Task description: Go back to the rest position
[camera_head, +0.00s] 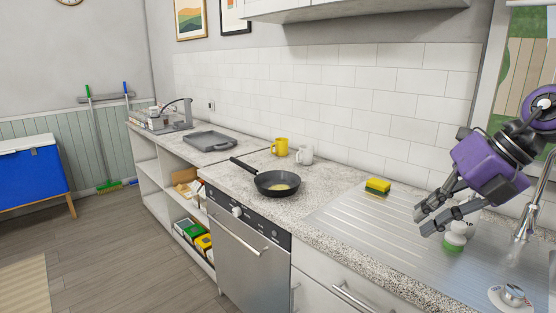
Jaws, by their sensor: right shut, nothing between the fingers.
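My right gripper (428,222), with a purple body, comes in from the right above the ribbed steel draining board. Its fingers are shut with nothing between them. A white bottle with a green lower part (455,240) stands on the steel just beside and partly behind the fingers. I cannot tell whether they touch. My left gripper is not in view.
A yellow and green sponge (377,187) lies on the draining board. A black frying pan (278,184), a yellow mug (280,147) and a white mug (304,154) stand on the speckled counter. A steel tap (527,215) rises at the right. The floor (105,245) is clear at the left.

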